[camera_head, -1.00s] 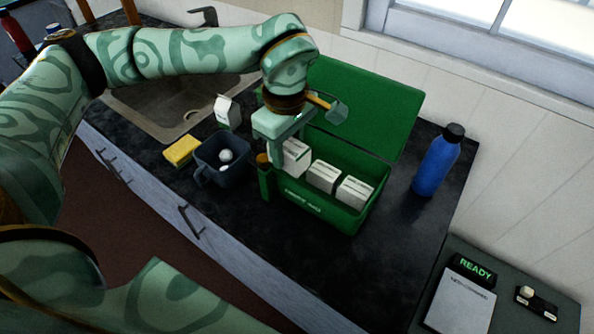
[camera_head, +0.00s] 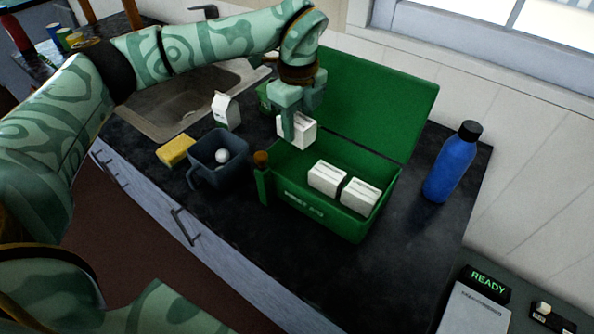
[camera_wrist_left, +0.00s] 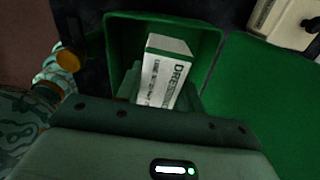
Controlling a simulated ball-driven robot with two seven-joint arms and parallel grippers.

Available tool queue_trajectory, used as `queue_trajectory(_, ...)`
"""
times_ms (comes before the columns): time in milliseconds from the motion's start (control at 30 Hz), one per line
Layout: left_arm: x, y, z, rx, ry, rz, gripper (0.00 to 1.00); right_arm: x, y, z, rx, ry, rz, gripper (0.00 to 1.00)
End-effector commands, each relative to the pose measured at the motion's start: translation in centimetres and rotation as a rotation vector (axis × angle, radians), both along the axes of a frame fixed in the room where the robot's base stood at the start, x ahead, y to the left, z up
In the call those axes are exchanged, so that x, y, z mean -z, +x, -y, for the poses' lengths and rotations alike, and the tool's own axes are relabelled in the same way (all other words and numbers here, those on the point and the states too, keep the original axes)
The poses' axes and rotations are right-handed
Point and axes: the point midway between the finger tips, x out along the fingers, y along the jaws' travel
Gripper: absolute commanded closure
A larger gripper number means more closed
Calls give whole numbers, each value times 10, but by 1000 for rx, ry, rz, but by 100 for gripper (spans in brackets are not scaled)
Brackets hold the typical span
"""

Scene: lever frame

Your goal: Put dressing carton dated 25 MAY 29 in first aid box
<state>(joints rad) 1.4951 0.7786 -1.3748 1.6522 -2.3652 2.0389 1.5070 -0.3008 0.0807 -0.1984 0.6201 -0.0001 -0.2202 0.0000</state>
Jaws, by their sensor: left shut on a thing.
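My left gripper (camera_head: 293,132) is shut on a white dressing carton (camera_head: 301,133) with a green end. It holds it over the left part of the open green first aid box (camera_head: 320,219). In the left wrist view the held carton (camera_wrist_left: 167,72) shows "DRE" and a use-by line; its date is partly hidden and too blurred to read. Below it I see the box's green interior (camera_wrist_left: 122,38). Two more white cartons, one left (camera_head: 327,177) and one right (camera_head: 360,195), stand in the box's right part; their dates are unreadable. My right gripper is not in view.
The box's raised lid (camera_head: 375,100) stands behind it. A blue bottle (camera_head: 452,163) stands right. Front counter space is clear.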

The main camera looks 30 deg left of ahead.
Motion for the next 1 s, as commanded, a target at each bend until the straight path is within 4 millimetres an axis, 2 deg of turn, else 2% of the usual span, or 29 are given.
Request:
queue_trajectory(100,12,2,-1,-88,0,-4,88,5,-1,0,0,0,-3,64)
queue_trajectory(300,54,2,-1,-102,-1,-4,88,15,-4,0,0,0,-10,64)
queue_trajectory(467,68,2,-1,-101,-1,-1,88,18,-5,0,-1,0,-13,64)
queue_trajectory(667,99,2,-1,-100,0,-4,88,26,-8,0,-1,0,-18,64)
queue_trajectory(1000,102,2,-1,-99,0,0,88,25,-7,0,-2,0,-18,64)
